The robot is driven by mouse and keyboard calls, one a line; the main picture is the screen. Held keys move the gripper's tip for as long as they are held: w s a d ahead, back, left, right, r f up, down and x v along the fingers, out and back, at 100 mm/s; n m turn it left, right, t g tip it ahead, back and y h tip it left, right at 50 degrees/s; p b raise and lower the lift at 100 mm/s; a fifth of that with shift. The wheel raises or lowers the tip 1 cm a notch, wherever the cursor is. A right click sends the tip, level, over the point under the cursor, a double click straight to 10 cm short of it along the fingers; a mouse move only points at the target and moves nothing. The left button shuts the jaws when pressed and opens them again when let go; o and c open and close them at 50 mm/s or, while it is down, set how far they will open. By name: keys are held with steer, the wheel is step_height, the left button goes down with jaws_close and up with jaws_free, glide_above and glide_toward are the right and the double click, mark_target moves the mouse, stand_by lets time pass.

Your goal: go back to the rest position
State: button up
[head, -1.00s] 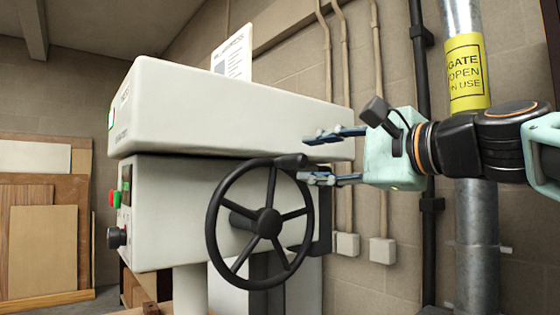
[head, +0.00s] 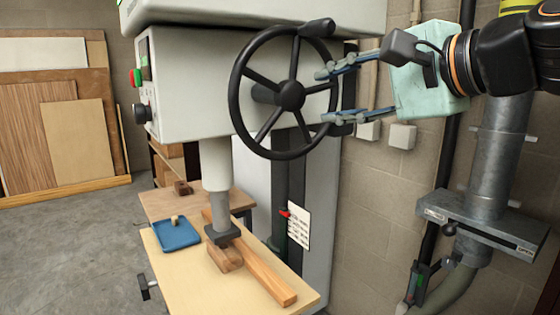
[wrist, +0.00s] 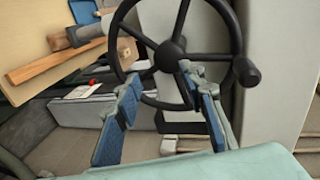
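My gripper (head: 325,95) is in the upper right of the head view, its two blue-grey fingers spread apart and pointing left. The fingers are open, with nothing held between them. They are close to the right side of the black handwheel (head: 289,95) of the press, and in the head view they overlap its rim; I cannot tell whether they touch it. In the wrist view the open fingers (wrist: 165,98) show in front of the wheel (wrist: 170,55), whose handle knob (wrist: 246,72) is to their right.
The press head (head: 195,80) is white. Its ram (head: 216,165) stands over wooden blocks (head: 225,257) and a wooden strip (head: 262,272) on a light board. A blue tray (head: 176,237) lies at left. A metal pipe with a blast gate (head: 480,222) stands at right by the wall.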

steer(key=s+d+f+n+g+h, duration=0.25)
steer(key=s+f+n, duration=0.2)
steer(key=f, duration=0.75)
steer(key=s+d+f+n+g+h, duration=0.1)
steer(key=s+f+n+g+h, duration=0.15)
steer(key=s+f, duration=0.65)
steer(key=s+d+f+n+g+h, duration=0.15)
steer(key=f+n+h, duration=0.25)
steer(key=f, duration=1.2)
step_height(320, 180, up, 11)
steer(key=p, duration=1)
steer(key=shift+w+a+y, duration=0.3)
steer(key=shift+a, duration=0.05)
